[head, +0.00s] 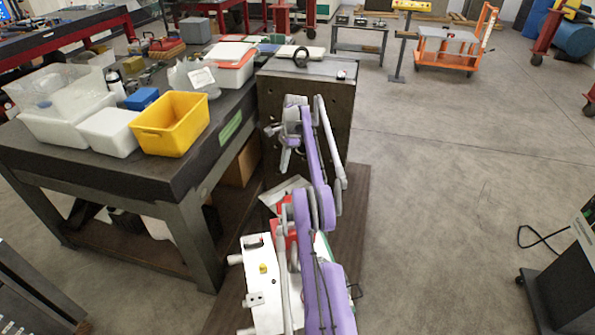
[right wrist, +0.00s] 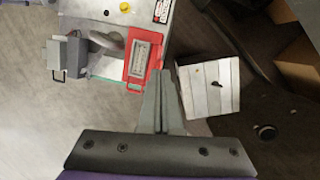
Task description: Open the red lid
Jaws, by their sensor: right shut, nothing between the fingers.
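A red-edged part with a pale label plate (right wrist: 143,60) sits on a white machine in the right wrist view. It may be the red lid. In the head view a red patch (head: 278,232) shows at the machine's far end, partly behind my right arm. My right gripper (right wrist: 164,75) is shut and empty, with its fingertips just right of the red edge in the picture; I cannot tell its height above it. In the head view the right gripper (head: 285,160) hangs above the machine, before the dark block. My left gripper is not in view.
The white machine (head: 262,285) stands low by the workbench (head: 130,180). The bench holds a yellow bin (head: 172,125) and white tubs. A dark steel block (head: 340,95) stands beyond my arm. A pale box (right wrist: 212,85) lies beside the gripper. Open floor lies right.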

